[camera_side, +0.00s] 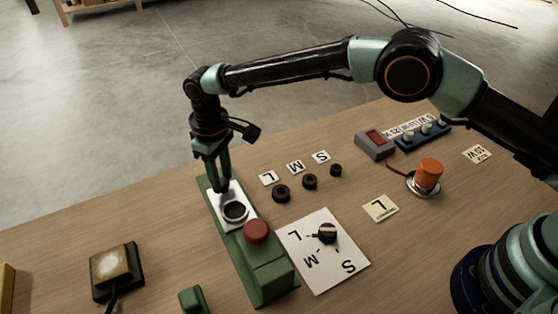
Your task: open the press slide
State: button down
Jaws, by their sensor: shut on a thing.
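The press (268,272) is a long green base on the wooden table with a red knob (256,230) near its front block. A white slide plate (228,196) with a dark round ring (235,211) lies on its far half. My gripper (223,188) points straight down at the far end of the slide plate. Its fingers are closed together on a part of the slide, just behind the ring. The gripped part is mostly hidden by the fingers.
Black rings (281,194) of several sizes lie right of the press near S, M, L cards. A dial card (324,250) is beside the press. An orange button (428,174), a grey display box (375,145) and a blue switch strip (422,135) stand farther right. A lamp box (117,270) sits left.

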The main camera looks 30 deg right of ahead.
jog(key=shift+w+r, duration=0.1)
jog(key=c, duration=0.8)
grip_release()
notch_tip(320, 180, up, 12)
jog(key=shift+r, duration=0.1)
